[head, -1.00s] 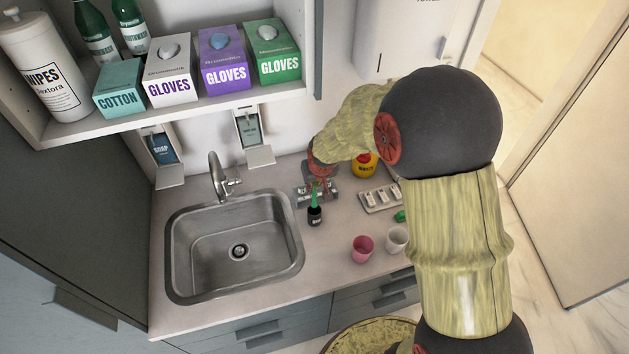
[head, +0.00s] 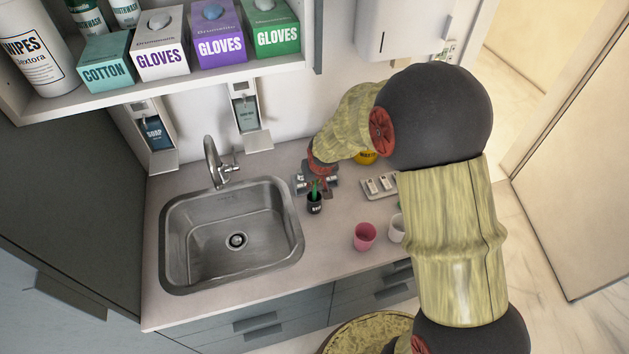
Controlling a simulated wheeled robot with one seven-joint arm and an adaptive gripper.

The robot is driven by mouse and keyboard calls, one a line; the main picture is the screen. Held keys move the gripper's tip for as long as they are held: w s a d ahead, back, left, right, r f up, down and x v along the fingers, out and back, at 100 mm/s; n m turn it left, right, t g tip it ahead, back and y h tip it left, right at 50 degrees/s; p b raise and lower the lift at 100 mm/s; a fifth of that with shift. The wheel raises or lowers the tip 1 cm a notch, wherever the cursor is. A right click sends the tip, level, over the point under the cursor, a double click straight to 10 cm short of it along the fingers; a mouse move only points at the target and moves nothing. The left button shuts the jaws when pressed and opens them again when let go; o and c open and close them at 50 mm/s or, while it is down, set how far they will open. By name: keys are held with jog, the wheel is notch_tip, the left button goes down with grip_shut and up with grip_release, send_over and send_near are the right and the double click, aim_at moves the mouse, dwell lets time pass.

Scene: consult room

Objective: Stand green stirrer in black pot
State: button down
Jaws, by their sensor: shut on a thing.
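The black pot (head: 314,207) stands upright on the counter, just right of the sink, with a white label on its front. The green stirrer (head: 315,188) is upright at the pot's mouth, and its lower end looks to be inside the pot, though it is too small to be sure. My gripper (head: 317,184) is directly behind and above the pot, shut on the green stirrer. My arm comes in from the right and hides part of the counter.
A pink cup (head: 364,237) and a white cup (head: 397,229) stand to the right, the white one partly behind my arm. A grey tray (head: 376,191) and a yellow container (head: 366,157) are farther back. The sink (head: 232,240) lies left. A shelf with boxes overhangs the back.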

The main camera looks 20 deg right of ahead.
jog(key=c, duration=1.8)
grip_release()
jog(key=shift+o, duration=0.7)
jog(key=v, duration=1.2)
